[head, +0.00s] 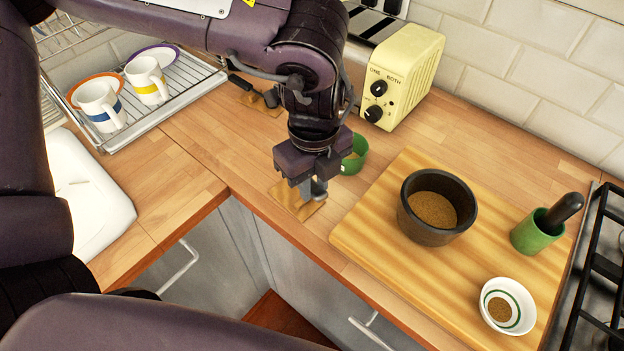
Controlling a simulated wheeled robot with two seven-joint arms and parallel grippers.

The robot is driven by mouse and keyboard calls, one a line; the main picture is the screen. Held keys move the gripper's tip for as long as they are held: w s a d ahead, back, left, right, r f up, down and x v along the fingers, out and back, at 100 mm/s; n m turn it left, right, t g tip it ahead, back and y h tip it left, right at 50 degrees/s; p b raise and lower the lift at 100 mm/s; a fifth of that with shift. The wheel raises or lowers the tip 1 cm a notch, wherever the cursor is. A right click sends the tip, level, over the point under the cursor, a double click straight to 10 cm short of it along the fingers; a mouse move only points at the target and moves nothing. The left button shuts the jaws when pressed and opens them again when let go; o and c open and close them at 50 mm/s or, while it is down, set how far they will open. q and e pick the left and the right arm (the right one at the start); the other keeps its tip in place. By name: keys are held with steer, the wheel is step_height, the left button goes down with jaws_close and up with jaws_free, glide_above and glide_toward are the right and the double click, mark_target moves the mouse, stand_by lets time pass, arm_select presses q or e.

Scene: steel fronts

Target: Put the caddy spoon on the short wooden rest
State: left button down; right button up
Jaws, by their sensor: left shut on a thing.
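My left gripper (311,187) points down over the counter and is shut on a small grey thing, most likely the caddy spoon (319,189). The fingers and wrist hide most of it. Just below is a small light wooden rest (288,198) near the counter's front edge. I cannot tell whether the spoon touches it. Another small wooden piece (275,111) lies farther back, with a dark, black-handled utensil (241,82) on it, partly behind my arm. Which rest is the shorter is unclear. My right gripper is not in view.
A green cup (355,155) stands close behind the gripper. A cutting board (375,235) to the right bears a dark bowl (428,232), a green mortar (534,236) and a white bowl (508,289). A toaster (405,78) and a dish rack (165,108) stand behind.

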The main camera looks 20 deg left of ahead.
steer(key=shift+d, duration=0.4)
arm_select(q)
steer(key=shift+d, duration=0.1)
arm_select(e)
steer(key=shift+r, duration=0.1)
arm_select(q)
step_height(320, 180, down, 5)
steer(key=b, duration=0.3)
steer(key=shift+b, duration=0.35)
steer(key=shift+f+b, duration=0.6)
steer(key=shift+f, duration=0.35)
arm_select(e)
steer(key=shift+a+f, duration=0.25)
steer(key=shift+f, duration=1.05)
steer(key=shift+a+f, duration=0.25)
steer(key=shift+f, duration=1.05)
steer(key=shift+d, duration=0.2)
arm_select(q)
steer(key=shift+f, duration=0.25)
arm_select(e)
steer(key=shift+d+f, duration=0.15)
arm_select(q)
steer(key=shift+f+b, duration=0.35)
steer(key=shift+b, duration=0.05)
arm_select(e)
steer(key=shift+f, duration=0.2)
